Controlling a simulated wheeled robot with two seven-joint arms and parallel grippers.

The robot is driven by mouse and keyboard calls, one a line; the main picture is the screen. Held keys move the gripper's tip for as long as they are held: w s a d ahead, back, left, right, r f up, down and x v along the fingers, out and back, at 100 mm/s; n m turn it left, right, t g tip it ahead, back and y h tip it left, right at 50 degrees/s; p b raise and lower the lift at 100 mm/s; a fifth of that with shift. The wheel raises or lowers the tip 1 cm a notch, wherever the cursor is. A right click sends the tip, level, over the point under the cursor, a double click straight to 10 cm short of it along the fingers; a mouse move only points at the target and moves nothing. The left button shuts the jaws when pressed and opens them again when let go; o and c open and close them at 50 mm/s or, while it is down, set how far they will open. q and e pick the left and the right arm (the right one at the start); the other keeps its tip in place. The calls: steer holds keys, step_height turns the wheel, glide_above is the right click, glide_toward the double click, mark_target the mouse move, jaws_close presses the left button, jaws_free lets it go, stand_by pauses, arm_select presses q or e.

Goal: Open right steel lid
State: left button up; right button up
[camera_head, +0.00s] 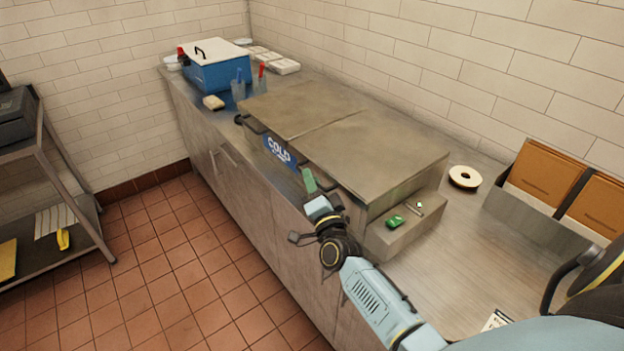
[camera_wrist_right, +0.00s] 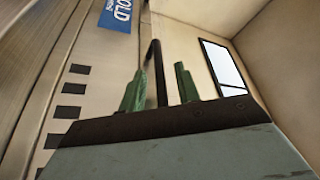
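The right steel lid (camera_head: 390,150) lies flat and closed on the cold unit, beside the left steel lid (camera_head: 300,105). My right gripper (camera_head: 311,182) is at the front edge of the right lid, with its green fingers pointing up. In the right wrist view, the green fingers (camera_wrist_right: 159,88) stand apart. A dark bar handle (camera_wrist_right: 156,70) shows between them, nearer the left finger. I cannot tell whether it touches a finger. The head view mostly hides this handle behind the gripper. My left gripper is not in view.
A blue "COLD" label (camera_head: 279,150) is on the unit's front. A green object (camera_head: 395,221) sits on the ledge at the unit's right end. A blue cooler (camera_head: 215,72) stands at the far end.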

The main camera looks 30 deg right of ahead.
steer(key=shift+w+d, duration=0.15)
steer(key=shift+w, duration=0.35)
steer(key=shift+r, duration=0.1)
jaws_close()
